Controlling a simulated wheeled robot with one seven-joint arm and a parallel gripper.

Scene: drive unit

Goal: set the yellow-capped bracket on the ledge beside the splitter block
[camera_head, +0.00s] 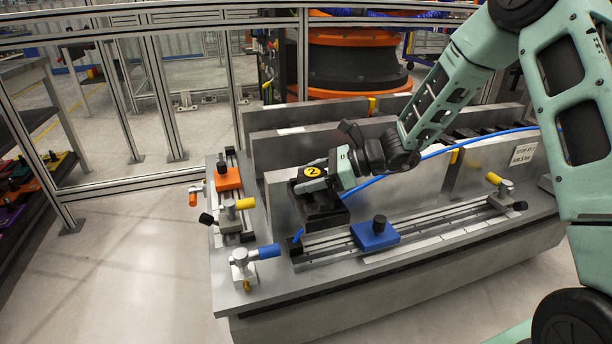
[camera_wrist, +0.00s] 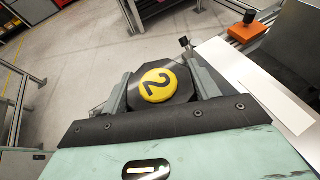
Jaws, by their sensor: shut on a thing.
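The yellow-capped bracket (camera_head: 312,171) is a dark piece with a round yellow cap marked 2. My gripper (camera_head: 318,182) is shut on it, above the left end of the unit. In the wrist view the yellow cap (camera_wrist: 158,85) sits between the two fingers of my gripper (camera_wrist: 160,88). A black block (camera_head: 324,211) shows directly below the gripper in the head view. I cannot tell whether the bracket touches it, or whether it is the splitter block. The bracket's underside is hidden.
A blue block (camera_head: 375,234) with a black knob sits on the front rail. An orange block (camera_head: 228,179) is at the left. Valves with blue (camera_head: 268,251) and yellow (camera_head: 245,203) handles stand nearby. A blue hose (camera_head: 440,153) runs behind my gripper. Grey upright plates (camera_head: 288,148) stand behind.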

